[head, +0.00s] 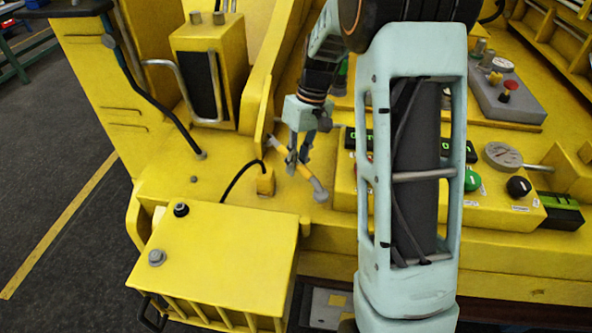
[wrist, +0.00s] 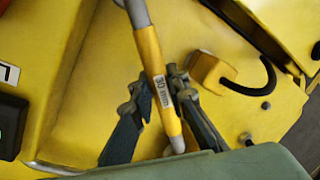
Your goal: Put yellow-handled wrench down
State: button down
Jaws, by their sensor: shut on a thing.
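The yellow-handled wrench (head: 304,171) is in my gripper (head: 297,160), over the yellow machine deck near the middle of the head view. Its grey head points down and right. In the wrist view the wrench (wrist: 150,55) runs from top to bottom, with a white "30 mm" label on its handle. My gripper's dark fingers (wrist: 155,88) stand on either side of the handle, shut on it. I cannot tell whether the wrench touches the deck. The fingers partly hide the handle in the head view.
A yellow block with a black cable (head: 266,182) stands just left of the wrench. A control panel with buttons (head: 472,181) is to the right, partly behind my arm. A yellow box (head: 220,245) is at front left. Some bare deck (head: 230,155) lies left of the gripper.

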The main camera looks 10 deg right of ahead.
aim_at(296, 182)
jog(key=shift+w+f, duration=0.15)
jog(key=shift+f, duration=1.45)
jog(key=shift+f, duration=0.2)
jog(key=c, duration=1.9)
grip_release()
jog(key=shift+r, duration=0.15)
